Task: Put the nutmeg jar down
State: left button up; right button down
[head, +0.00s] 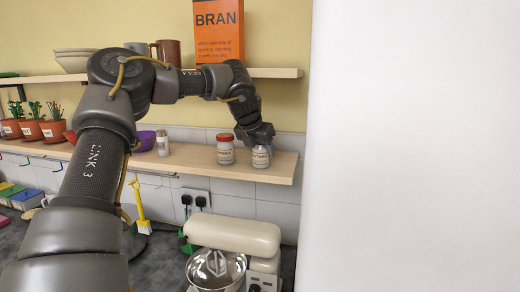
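My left gripper (259,138) points down at the right end of the lower wooden shelf, right over a small pale jar (260,158). The gripper hides the jar's top, and its label is too small to read surely; it may be the nutmeg jar. The jar is upright, and its base seems to be at the shelf surface. The fingers blend into the dark gripper, so I cannot tell whether they grip the jar. A similar jar with a red lid (225,150) stands just left of it, apart. My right gripper is not in view.
The lower shelf (191,158) is clear between the red-lidded jar and a small shaker (162,143). The upper shelf (275,73) holds an orange BRAN box (219,30). A cream mixer (235,236) stands below. A white surface (415,150) fills the right side.

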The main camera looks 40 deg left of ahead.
pick_arm(q)
jog(key=o, duration=0.4)
jog(key=shift+a, duration=0.15)
jog(key=shift+s+r+b, duration=0.25)
jog(key=shift+r+b, duration=0.1)
jog(key=shift+r, duration=0.15)
jog(key=b+v, duration=0.1)
jog(key=v, duration=0.2)
jog(key=shift+s+r+b, duration=0.1)
jog(key=shift+r+b, duration=0.05)
jog(key=shift+b, duration=0.2)
jog(key=s+d+b, duration=0.1)
jog(key=s+b, duration=0.1)
jog(key=s, duration=0.2)
jog(key=s+d+b, duration=0.1)
jog(key=s+b, duration=0.1)
jog(key=s, duration=0.2)
jog(key=s+d+b, duration=0.1)
jog(key=s+b, duration=0.1)
jog(key=s, duration=0.2)
jog(key=shift+d+r, duration=0.15)
jog(key=shift+r, duration=0.15)
